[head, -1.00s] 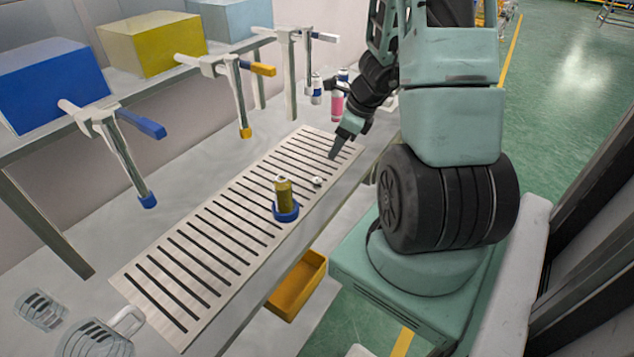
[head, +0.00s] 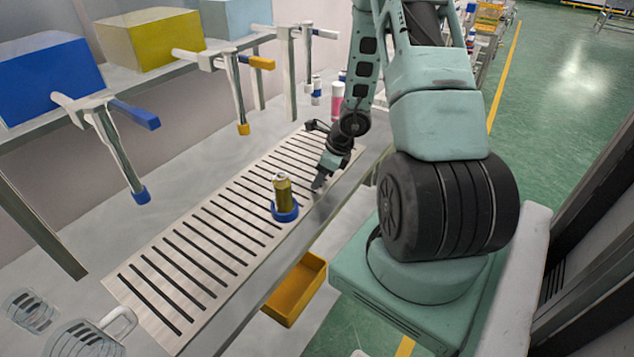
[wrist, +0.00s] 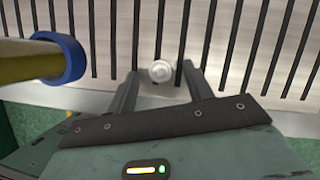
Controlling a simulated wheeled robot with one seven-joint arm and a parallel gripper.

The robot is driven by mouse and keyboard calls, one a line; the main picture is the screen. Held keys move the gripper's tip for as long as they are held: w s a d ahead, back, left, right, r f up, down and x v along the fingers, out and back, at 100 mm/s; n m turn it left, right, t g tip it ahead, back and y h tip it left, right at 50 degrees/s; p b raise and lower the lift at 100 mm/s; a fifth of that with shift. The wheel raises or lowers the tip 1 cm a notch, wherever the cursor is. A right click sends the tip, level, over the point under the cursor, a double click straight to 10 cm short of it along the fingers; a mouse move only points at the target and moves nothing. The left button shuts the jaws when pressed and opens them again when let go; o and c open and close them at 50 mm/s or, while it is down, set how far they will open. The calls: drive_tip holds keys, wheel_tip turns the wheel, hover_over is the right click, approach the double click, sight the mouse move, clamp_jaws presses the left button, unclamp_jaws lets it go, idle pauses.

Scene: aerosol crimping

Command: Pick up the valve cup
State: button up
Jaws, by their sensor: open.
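The valve cup (wrist: 160,71) is a small pale round piece on the slotted plate, seen in the wrist view just ahead of and between the two fingers. My gripper (wrist: 160,80) is open and empty, with one finger on each side of the cup; I cannot tell whether either touches it. In the head view my gripper (head: 318,184) is low over the plate, and the cup is hidden behind it. A gold can (head: 282,192) stands upright in a blue ring holder (head: 286,211) to the left of my gripper; the can also shows in the wrist view (wrist: 25,62).
The slotted plate (head: 150,320) runs along the bench. A pink bottle (head: 337,100) stands at the far end. A yellow bin (head: 293,290) is below the front edge.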

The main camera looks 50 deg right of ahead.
drive_tip(key=shift+c, duration=0.3)
drive_tip(key=c, duration=1)
